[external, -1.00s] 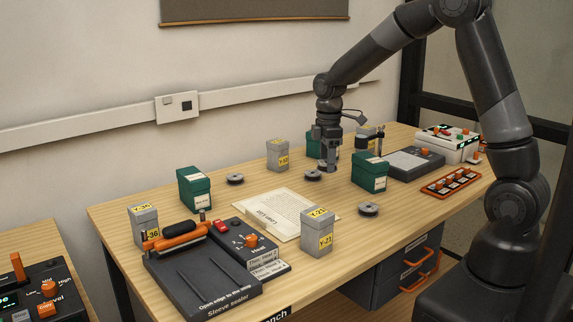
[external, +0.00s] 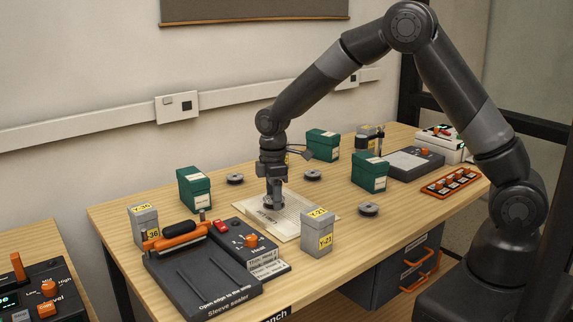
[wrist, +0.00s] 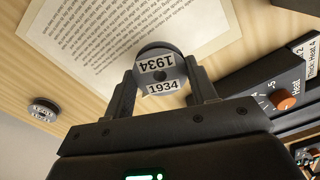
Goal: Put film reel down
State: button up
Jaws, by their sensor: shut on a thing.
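My gripper (external: 272,201) is shut on a grey film reel (wrist: 160,73) and points down over the paper sheet (external: 293,213) on the bench. In the wrist view the reel sits between the two fingers and has white labels reading "1934". In the external view the held reel (external: 273,206) is small and dark, low over the sheet. I cannot tell whether it touches it. Other reels lie on the bench: one at the back left (external: 235,178), one at the back (external: 312,175) and one at the right (external: 368,209).
Green boxes (external: 194,188) (external: 369,173) and grey boxes (external: 317,233) (external: 145,226) stand around the sheet. A sleeve sealer (external: 203,278) and a heat control box (external: 245,245) are at the front left. Bare bench shows between the right reel and the sheet.

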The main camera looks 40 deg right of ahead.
aim_at(274, 219)
jog(key=shift+f, duration=1.95)
jog(key=shift+f, duration=0.2)
jog(key=o, duration=1)
notch_tip(274, 219, up, 12)
jog(key=shift+r, duration=0.25)
